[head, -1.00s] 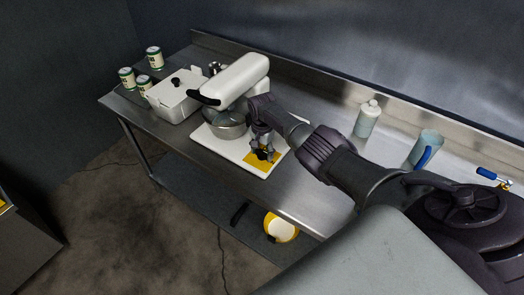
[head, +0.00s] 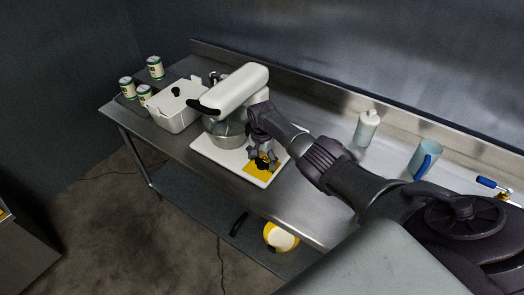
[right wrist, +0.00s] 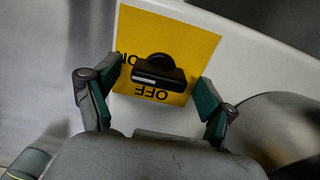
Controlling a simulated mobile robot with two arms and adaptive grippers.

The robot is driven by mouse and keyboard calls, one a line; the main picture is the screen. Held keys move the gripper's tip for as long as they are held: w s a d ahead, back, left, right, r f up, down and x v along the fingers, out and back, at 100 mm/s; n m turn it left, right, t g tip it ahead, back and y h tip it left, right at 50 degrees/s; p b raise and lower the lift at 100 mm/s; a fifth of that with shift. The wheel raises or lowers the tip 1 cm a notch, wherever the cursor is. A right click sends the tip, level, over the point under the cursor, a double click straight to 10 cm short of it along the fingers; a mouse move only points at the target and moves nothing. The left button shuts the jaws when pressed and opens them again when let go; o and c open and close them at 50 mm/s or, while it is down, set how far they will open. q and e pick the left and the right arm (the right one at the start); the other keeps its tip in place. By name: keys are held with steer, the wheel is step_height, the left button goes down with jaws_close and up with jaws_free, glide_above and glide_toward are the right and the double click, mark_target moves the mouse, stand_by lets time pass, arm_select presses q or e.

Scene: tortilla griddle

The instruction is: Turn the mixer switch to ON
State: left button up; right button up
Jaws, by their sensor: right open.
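The white mixer (head: 241,88) stands on a white base (head: 213,150) on the steel table, its bowl under the head. A yellow switch plate (right wrist: 205,45) lies on the base's front right corner. A black knob (right wrist: 158,72) sits on the plate, its pale-marked face towards the word OFF. The letters ON are partly visible at the plate's left side in the right wrist view. My right gripper (right wrist: 154,86) is open above the plate, with one finger on each side of the knob and gaps between. It also shows in the head view (head: 263,158). My left gripper is out of view.
A white lidded box (head: 174,107) and several cans (head: 155,68) stand left of the mixer. A white bottle (head: 366,128) and a pale blue cup (head: 425,158) stand to the right. A yellow-and-white item (head: 280,238) lies on the shelf below.

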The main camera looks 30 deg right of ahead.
mark_target(262, 160)
step_height(262, 160, up, 12)
steer(key=shift+f, duration=0.2)
steer(key=shift+d, duration=0.1)
stand_by(0.4)
